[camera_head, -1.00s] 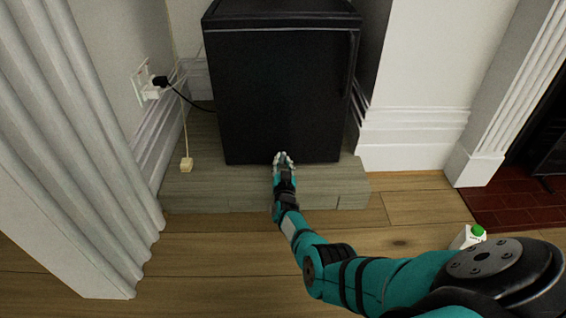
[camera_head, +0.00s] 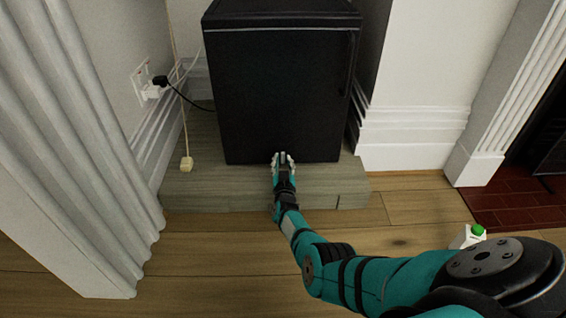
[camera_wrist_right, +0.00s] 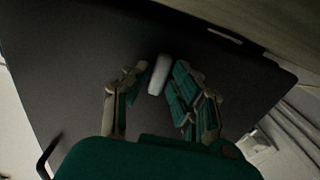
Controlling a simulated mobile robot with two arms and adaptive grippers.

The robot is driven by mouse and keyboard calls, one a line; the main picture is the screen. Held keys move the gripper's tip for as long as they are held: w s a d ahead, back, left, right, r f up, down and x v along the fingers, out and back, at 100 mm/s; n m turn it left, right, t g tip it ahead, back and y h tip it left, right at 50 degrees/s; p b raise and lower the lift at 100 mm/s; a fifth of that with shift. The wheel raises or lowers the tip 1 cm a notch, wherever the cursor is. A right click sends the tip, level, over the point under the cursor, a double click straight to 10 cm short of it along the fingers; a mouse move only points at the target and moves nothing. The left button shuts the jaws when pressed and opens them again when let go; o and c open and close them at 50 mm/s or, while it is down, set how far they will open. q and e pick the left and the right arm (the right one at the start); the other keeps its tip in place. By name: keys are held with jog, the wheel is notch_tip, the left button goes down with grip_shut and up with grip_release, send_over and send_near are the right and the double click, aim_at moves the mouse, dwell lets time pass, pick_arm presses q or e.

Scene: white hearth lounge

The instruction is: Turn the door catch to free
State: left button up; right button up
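A black cabinet-like appliance (camera_head: 280,90) with a flat front door stands on a low wood plinth. In the right wrist view, a small pale oblong piece, apparently the door catch (camera_wrist_right: 159,75), shows against the dark door, slightly tilted. In the head view my own gripper hides it. My right gripper (camera_head: 283,157) is at the lower edge of the door. Its two fingers (camera_wrist_right: 160,88) stand on either side of the catch, with a gap between the tips; firm contact is not clear. My left gripper is not in view.
The plinth (camera_head: 210,190) juts out in front of the appliance. A plug and socket (camera_head: 150,83) with cables and a hanging cord end (camera_head: 187,164) are at the left wall. A white box with a green button (camera_head: 470,236) stands at right. The wood floor (camera_head: 220,265) is clear at front.

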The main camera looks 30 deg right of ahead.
jog(key=shift+o, duration=1)
jog(key=shift+r, duration=0.1)
notch_tip(320, 180, up, 9)
jog(key=shift+f, duration=0.1)
jog(key=shift+r, duration=0.5)
